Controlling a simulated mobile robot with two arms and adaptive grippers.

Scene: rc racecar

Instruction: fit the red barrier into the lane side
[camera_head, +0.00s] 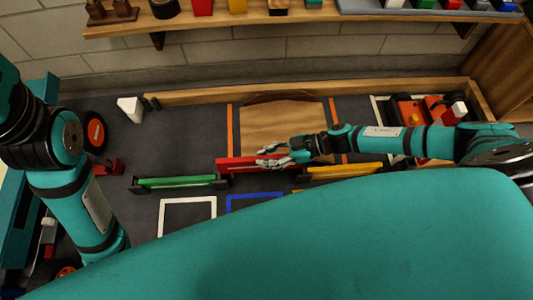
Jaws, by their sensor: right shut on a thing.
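The red barrier (232,163) lies along the near side of the lane, between the green barrier (175,182) and the yellow barrier (343,171). My right gripper (267,156) comes in from the right and is shut on the red barrier near its middle. The gripper and wrist cover part of its right half. The red barrier's left end is close to the green barrier's right end. I cannot tell whether the red barrier is fully seated. My left arm hangs at the left, and its gripper is out of sight.
A wooden ramp (280,122) lies between two orange stripes behind the barriers. A red car (407,110) stands at the right rear. White (188,201) and blue (253,197) outlines mark the floor in front. A white block (131,108) is at the left rear.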

